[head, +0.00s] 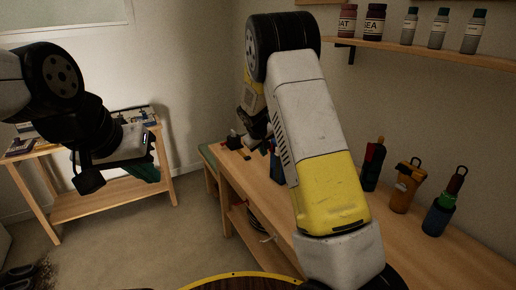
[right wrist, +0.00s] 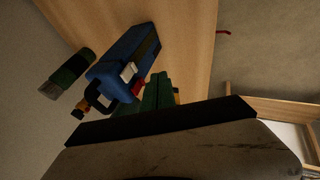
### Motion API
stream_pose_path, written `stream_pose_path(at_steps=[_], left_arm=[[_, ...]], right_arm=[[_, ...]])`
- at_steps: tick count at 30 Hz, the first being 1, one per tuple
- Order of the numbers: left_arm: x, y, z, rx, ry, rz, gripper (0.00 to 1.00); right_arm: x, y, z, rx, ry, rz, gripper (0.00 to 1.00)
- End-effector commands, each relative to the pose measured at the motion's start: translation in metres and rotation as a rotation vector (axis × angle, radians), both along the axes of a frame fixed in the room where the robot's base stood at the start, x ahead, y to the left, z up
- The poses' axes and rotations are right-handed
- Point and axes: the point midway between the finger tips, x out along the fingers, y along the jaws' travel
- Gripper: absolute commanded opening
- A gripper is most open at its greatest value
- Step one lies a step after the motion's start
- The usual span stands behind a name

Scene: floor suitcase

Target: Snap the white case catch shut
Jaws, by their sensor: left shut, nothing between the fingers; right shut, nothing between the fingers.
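A blue case (right wrist: 125,55) with a black handle lies on the wooden bench in the right wrist view. Its white catch (right wrist: 128,72) shows on the side facing my gripper; I cannot tell how far it stands open. My right gripper (right wrist: 152,90) has its green fingers shut and empty, close beside the case; contact cannot be told. In the head view a sliver of the blue case (head: 274,166) shows beside my right arm, which hides the rest and the catch. My left gripper (head: 148,173) is shut and empty at the left, away from the bench.
Several bottles, including an orange one (head: 405,188), stand along the bench (head: 400,240) by the wall. A wall shelf (head: 430,48) holds jars and bottles. A second wooden table (head: 110,205) stands at the left; floor is free between.

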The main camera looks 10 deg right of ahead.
Motion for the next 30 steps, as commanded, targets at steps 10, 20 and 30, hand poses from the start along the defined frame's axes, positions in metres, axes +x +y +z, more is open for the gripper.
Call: stream_pose_path(at_steps=[10, 20, 30], left_arm=[[0.0, 0.0, 0.0, 0.0, 0.0, 0.0, 0.0], [0.0, 0.0, 0.0, 0.0, 0.0, 0.0, 0.0], [0.0, 0.0, 0.0, 0.0, 0.0, 0.0, 0.0]], right_arm=[[-0.029, 0.027, 0.024, 0.0, -0.001, 0.004, 0.0], [-0.06, 0.052, 0.049, 0.0, -0.001, 0.0, 0.0], [-0.065, 0.056, 0.052, 0.0, 0.001, -0.001, 0.0]])
